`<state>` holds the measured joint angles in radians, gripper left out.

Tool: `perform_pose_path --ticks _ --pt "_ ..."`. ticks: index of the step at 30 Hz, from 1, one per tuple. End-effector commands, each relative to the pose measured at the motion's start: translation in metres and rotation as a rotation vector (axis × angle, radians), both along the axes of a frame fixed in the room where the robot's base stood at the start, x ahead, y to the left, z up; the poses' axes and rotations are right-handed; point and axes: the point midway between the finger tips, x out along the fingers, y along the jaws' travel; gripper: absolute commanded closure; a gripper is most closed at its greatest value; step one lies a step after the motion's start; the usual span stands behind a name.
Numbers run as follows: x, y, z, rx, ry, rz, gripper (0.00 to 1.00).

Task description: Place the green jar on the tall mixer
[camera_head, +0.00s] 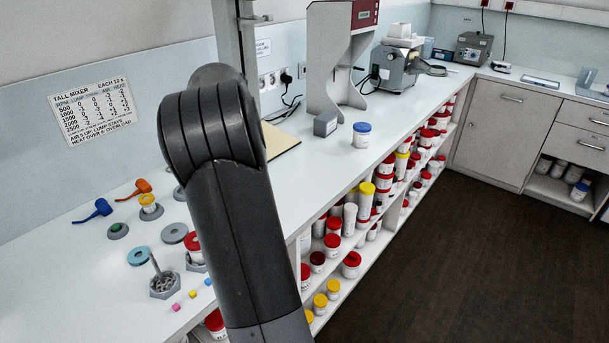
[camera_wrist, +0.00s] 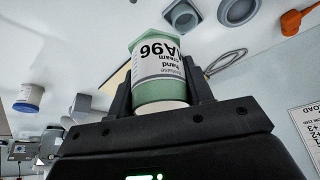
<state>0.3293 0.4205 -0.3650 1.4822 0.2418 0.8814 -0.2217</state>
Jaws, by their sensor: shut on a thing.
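The green jar (camera_wrist: 158,68) has a pale label with dark print, upside down in the wrist view. My gripper (camera_wrist: 162,92) is shut on it, one dark finger on each side. In the head view my dark arm hides the gripper and the jar. A wall sign (camera_head: 94,107) at the left reads "TALL MIXER". A tall grey machine with a red panel (camera_head: 336,60) stands on the counter, and a grey upright post (camera_head: 235,40) rises behind my arm. I cannot tell from these frames which of them is the tall mixer.
The white counter (camera_head: 330,165) is mostly clear. At its left lie an orange tool (camera_head: 135,189), a blue tool (camera_head: 95,211), discs and a whisk on a base (camera_head: 163,280). A blue-lidded jar (camera_head: 361,136) stands beyond my arm. Shelves below hold several lidded jars.

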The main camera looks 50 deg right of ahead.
Motion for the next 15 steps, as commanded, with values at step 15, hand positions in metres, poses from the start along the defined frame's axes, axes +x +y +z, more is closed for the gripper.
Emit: perform_pose_path --ticks 15 --pt "-0.124 -0.192 0.005 -0.001 0.000 -0.366 0.75"
